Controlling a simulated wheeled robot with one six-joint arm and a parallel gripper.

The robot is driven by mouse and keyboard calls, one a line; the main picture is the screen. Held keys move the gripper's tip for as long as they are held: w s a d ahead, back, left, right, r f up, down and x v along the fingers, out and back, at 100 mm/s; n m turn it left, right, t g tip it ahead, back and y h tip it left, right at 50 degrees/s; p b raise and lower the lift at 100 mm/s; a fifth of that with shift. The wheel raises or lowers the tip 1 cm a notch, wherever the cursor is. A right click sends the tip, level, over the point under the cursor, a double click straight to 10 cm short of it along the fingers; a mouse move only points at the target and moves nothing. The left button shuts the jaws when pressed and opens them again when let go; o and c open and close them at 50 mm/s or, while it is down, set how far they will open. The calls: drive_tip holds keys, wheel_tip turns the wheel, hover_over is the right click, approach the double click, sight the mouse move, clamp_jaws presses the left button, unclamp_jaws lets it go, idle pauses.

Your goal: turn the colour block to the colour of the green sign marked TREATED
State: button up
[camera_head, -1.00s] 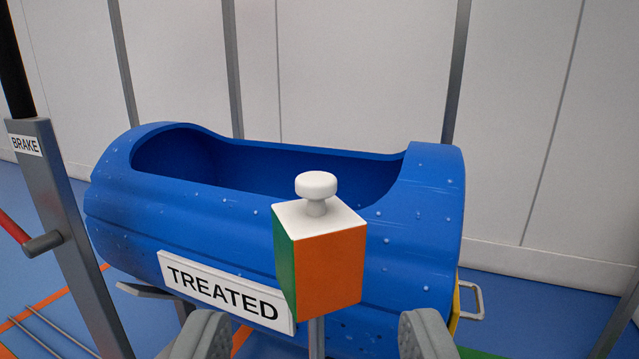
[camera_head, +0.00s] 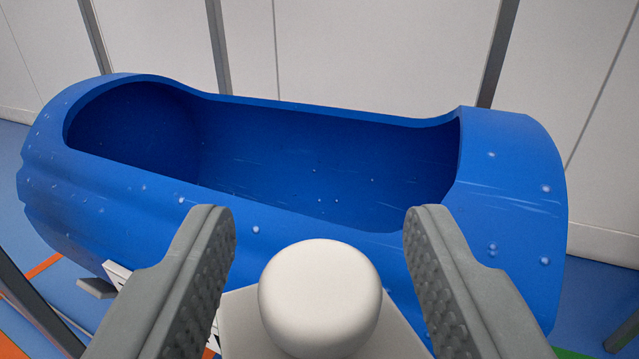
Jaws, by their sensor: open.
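The colour block's white knob (camera_head: 320,298) is large and round at the bottom middle of the view. Part of the block's white top (camera_head: 238,316) shows under it; its coloured side faces are hidden. My gripper (camera_head: 320,215) is open, with one grey finger on each side of the knob and a gap to both. The sign (camera_head: 118,277) at the lower left is almost wholly hidden behind the left finger; only a white corner shows, and its lettering cannot be read.
A blue tub (camera_head: 510,190) with an open top lies just beyond the block. Grey posts (camera_head: 495,55) and a pale wall (camera_head: 390,50) stand behind it. A dark grey post (camera_head: 35,310) crosses the lower left corner. Blue floor (camera_head: 590,285) shows at the right.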

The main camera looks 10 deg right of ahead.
drive_tip(key=shift+w+d, duration=0.1)
drive_tip(key=shift+w, duration=0.25)
drive_tip(key=shift+c, duration=0.4)
drive_tip(key=c, duration=0.9)
drive_tip(key=shift+o, duration=0.2)
drive_tip(key=shift+n+y, duration=0.5)
drive_tip(key=shift+y, duration=0.3)
drive_tip(key=n+y, duration=0.3)
drive_tip(key=y, duration=0.2)
drive_tip(key=shift+d, duration=0.1)
drive_tip(key=shift+n+g+y, duration=0.45)
drive_tip(key=shift+n+y, duration=0.75)
drive_tip(key=shift+y, duration=0.5)
drive_tip(key=shift+n+g+y, duration=0.45)
drive_tip(key=shift+n+y, duration=0.75)
drive_tip(key=shift+y, duration=0.8)
drive_tip(key=o, duration=0.9)
